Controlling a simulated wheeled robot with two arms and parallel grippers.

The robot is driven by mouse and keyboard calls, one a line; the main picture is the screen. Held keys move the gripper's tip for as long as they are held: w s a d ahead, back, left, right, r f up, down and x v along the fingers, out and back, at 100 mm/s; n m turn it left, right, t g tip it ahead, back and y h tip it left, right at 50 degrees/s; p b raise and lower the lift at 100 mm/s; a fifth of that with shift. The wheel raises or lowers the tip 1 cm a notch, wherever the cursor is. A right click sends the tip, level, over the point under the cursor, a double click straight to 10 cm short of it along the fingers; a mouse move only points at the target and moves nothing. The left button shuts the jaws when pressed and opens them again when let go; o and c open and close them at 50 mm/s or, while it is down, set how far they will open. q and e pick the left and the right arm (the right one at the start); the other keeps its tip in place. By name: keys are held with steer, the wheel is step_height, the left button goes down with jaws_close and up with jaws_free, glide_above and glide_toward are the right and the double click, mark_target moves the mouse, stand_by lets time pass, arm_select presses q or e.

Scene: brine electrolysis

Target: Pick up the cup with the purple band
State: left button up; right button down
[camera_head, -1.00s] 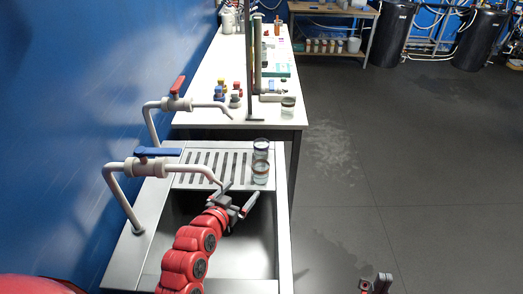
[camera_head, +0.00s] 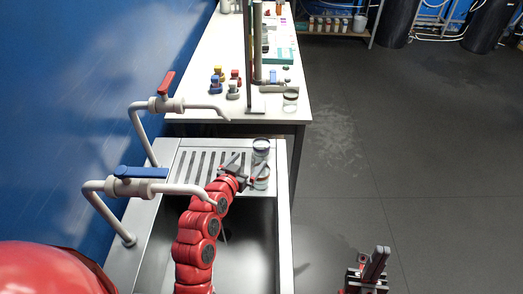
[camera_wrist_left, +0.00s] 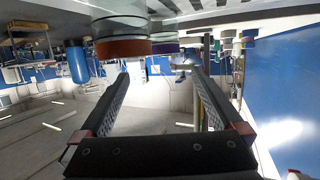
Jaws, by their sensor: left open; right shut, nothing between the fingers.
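The cup with the purple band (camera_wrist_left: 166,47) shows in the left wrist view, partly hidden behind a cup with an orange-brown band (camera_wrist_left: 122,48). In the head view two clear cups stand on the slotted drainboard, a farther cup (camera_head: 261,148) and a nearer cup (camera_head: 262,183); their band colours cannot be told there. My left gripper (camera_head: 248,169) is open and empty beside the nearer cup, partly overlapping it. In the wrist view its fingers (camera_wrist_left: 160,76) point towards both cups, with neither between them. My right gripper (camera_head: 378,256) is shut and empty over the floor at the lower right.
The drainboard (camera_head: 185,185) adjoins the sink basin (camera_head: 255,235). Two taps, one with a red handle (camera_head: 166,84) and one with a blue handle (camera_head: 140,172), reach over from the left. A white table (camera_head: 195,106) with lab items stands beyond. The floor to the right is clear.

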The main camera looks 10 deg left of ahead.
arm_select(q)
glide_toward(264, 140)
steer(key=shift+w+d+f, duration=0.3)
steer(key=shift+w, duration=0.2)
steer(key=shift+w+d+f, duration=0.25)
steer(key=shift+w+f, duration=0.05)
steer(key=shift+w, duration=0.15)
steer(key=x, duration=0.4)
steer(key=shift+w+a+r+p, duration=0.2)
steer(key=shift+w+p, duration=0.1)
steer(key=shift+w+f, duration=0.25)
steer(key=shift+w, duration=0.1)
steer(key=shift+c, duration=0.3)
steer(key=shift+r, duration=0.1)
steer(key=shift+c, duration=1.1)
steer(key=c, duration=1.3)
steer(key=shift+r, duration=0.1)
